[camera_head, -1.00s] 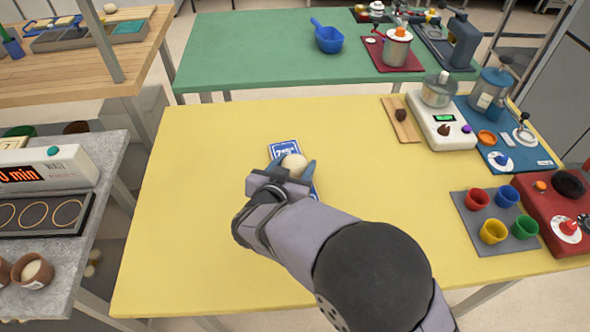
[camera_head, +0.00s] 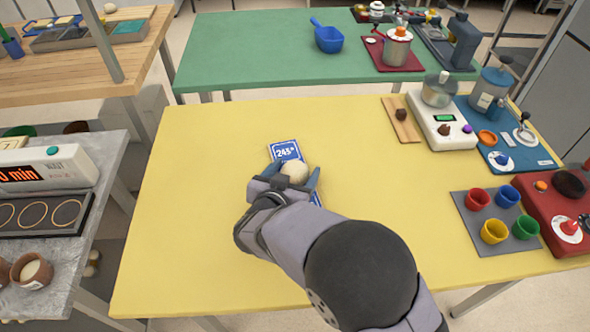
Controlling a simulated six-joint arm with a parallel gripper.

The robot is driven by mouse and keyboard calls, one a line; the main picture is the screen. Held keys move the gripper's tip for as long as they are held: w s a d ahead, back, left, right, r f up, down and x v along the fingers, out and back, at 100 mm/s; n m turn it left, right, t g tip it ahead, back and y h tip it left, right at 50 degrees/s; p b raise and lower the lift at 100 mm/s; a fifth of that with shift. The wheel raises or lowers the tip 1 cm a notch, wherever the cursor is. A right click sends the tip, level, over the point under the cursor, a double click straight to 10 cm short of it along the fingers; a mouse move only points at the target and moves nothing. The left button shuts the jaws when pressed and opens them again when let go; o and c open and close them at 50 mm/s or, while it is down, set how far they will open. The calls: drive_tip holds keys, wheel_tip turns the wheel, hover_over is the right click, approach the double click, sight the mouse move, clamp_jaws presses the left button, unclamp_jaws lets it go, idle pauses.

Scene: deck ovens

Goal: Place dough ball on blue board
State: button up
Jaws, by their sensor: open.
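The pale dough ball (camera_head: 294,172) shows between the two blue-grey fingers of my gripper (camera_head: 297,178), over the yellow table. The fingers are spread to either side of it. The blue board (camera_head: 284,150) lies under and behind them, with white print reading about 243° on its far part. My gripper and the ball hide the middle of the board, and a small blue corner shows at the near right. The ball appears to rest on the board, but the contact is hidden.
The yellow table (camera_head: 200,200) is clear to the left and right of my gripper. A grey mat (camera_head: 481,243) with several coloured cups, a scale (camera_head: 436,132) with a pot, and a wooden board (camera_head: 402,128) stand on the right. A green table (camera_head: 250,55) is behind.

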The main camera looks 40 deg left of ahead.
drive_tip(key=shift+r, duration=0.2)
drive_tip(key=v, duration=1.2)
drive_tip(key=shift+f, duration=0.1)
drive_tip(key=r+p, duration=0.2)
hover_over(298, 174)
drive_tip(key=s+d, duration=0.3)
drive_tip(key=shift+s+f+g+y, duration=0.1)
drive_tip(key=shift+s+g+y, duration=0.1)
drive_tip(key=shift+g+y, duration=0.15)
drive_tip(key=w+d+r+m+g+p, duration=0.1)
drive_tip(key=w+d+g+p, duration=0.1)
drive_tip(key=w+d, duration=0.45)
drive_tip(key=w+d+g+p, duration=0.3)
drive_tip(key=w+d, duration=0.1)
drive_tip(key=d, duration=0.5)
drive_tip(key=s+d+m+g+h+p, duration=0.1)
drive_tip(key=s+d, duration=0.3)
drive_tip(key=d, duration=0.6)
drive_tip(key=s+d+m+g+h+p, duration=0.1)
drive_tip(key=s+d+g+h+p, duration=0.1)
drive_tip(key=s+d, duration=0.3)
drive_tip(key=s+d+m+g+h+p, duration=0.1)
drive_tip(key=s+d, duration=0.4)
drive_tip(key=d, duration=0.9)
drive_tip(key=g+h, duration=0.1)
drive_tip(key=g, duration=0.1)
drive_tip(key=shift+d+m+g+h, duration=0.3)
drive_tip(key=shift+d+g+h, duration=0.05)
